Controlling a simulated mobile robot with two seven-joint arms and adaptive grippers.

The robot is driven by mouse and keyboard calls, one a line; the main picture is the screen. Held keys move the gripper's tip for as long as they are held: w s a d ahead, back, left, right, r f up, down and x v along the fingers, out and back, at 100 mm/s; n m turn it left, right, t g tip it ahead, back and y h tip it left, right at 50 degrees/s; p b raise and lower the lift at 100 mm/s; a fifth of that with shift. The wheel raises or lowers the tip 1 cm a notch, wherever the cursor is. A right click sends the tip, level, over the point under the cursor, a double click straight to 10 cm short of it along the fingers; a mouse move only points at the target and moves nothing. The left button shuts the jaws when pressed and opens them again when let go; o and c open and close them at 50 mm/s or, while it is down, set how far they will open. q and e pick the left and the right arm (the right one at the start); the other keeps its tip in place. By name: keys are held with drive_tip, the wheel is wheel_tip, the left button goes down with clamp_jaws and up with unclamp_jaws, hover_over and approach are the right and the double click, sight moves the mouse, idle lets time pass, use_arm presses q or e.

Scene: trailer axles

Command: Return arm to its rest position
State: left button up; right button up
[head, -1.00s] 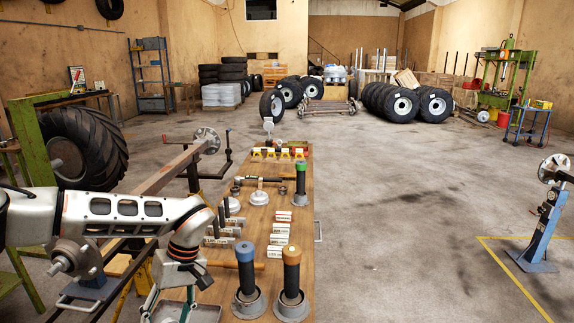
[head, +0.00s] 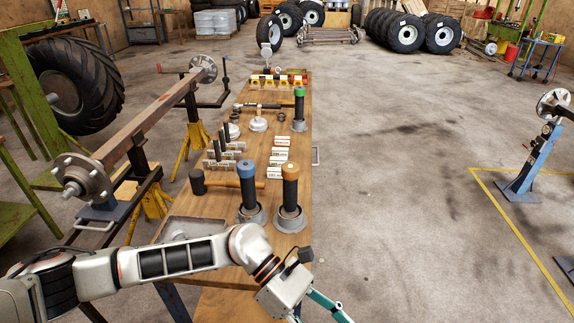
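My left arm (head: 180,258) comes in from the left and reaches across the near end of the wooden workbench (head: 225,303). Its wrist is bent down to the right, past the bench's right edge. My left gripper (head: 326,305) is at the bottom edge. Part of a teal finger shows, and the fingertips are cut off by the frame, so its opening and any hold are hidden. My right gripper is not in view.
Blue-topped (head: 248,195) and orange-topped (head: 290,190) cylinders stand on the bench just behind my arm. A mallet (head: 215,183) and a grey tray (head: 190,230) are nearby. An axle (head: 135,130) on stands is at left.

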use_arm(q)
drive_tip(key=s+d+r+n+h, duration=0.1)
drive_tip(key=d+r+n+h, duration=0.4)
drive_tip(key=d+r, duration=0.1)
drive_tip(key=w+r+n+t+h, duration=0.6)
drive_tip(key=n+t, duration=0.2)
drive_tip(key=n, duration=0.3)
drive_tip(key=w+a+f+n+t+y, duration=0.3)
drive_tip(key=w+a+n+t, duration=0.3)
drive_tip(key=n, duration=0.4)
drive_tip(key=w+a+f+n+t+y, duration=0.3)
drive_tip(key=w+a+f+n+t, duration=0.15)
drive_tip(key=n+t, duration=0.45)
drive_tip(key=s+a+f+n+y, duration=0.2)
drive_tip(key=a+f+n+y, duration=0.6)
drive_tip(key=a+f+n, duration=0.35)
drive_tip(key=s+a+f+n+g+y, duration=0.4)
drive_tip(key=s+a+f+n, duration=0.3)
drive_tip(key=s+a+f, duration=0.3)
drive_tip(key=a+f, duration=0.3)
drive_tip(key=f, duration=0.1)
drive_tip(key=shift+s+a+n, duration=0.25)
drive_tip(key=shift+a+n, duration=0.1)
drive_tip(key=shift+a, duration=0.05)
drive_tip(key=shift+y, duration=0.3)
